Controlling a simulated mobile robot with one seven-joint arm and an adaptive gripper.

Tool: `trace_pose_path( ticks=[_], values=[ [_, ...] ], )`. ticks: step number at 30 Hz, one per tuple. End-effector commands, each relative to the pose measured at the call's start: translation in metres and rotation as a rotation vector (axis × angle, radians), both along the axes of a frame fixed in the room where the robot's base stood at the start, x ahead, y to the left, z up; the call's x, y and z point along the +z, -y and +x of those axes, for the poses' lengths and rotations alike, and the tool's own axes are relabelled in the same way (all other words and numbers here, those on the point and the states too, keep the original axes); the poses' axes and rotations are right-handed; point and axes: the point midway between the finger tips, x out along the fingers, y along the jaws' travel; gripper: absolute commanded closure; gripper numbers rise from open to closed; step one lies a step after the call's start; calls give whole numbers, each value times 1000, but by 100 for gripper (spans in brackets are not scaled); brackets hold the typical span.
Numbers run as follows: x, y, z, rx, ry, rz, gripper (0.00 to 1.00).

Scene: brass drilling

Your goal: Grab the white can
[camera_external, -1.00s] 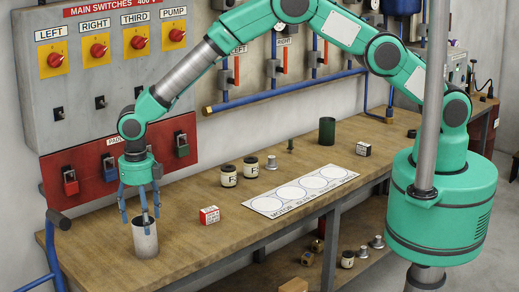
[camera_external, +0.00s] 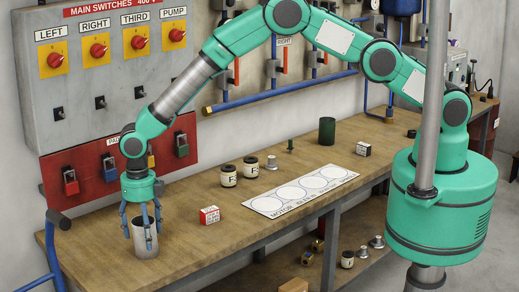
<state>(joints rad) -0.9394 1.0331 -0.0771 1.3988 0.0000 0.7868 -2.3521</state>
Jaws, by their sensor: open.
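The white can (camera_external: 145,242) looks light grey and stands upright near the left end of the wooden bench. My gripper (camera_external: 141,228) points straight down over it. The blue fingers are open and spread around the can's upper part, with the can between them. I cannot tell whether any finger touches the can.
A small red and white box (camera_external: 209,215) stands to the right of the can. Farther right are two labelled jars (camera_external: 229,175), a white sheet with circles (camera_external: 300,190) and a dark green cup (camera_external: 327,131). The red padlock panel (camera_external: 88,178) is on the wall behind.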

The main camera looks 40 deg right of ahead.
Motion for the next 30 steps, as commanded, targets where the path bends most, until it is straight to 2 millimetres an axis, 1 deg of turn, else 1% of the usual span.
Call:
trace_pose_path(
  ticks=[6, 12, 29, 30],
  values=[
    [-23, 1, 0, 0, -2, -2, 25],
    [-35, 0, 1, 0, 0, 0, 25],
    [-36, 1, 1, 0, 0, 0, 25],
    [-36, 1, 1, 0, 0, 0, 29]
  ],
)
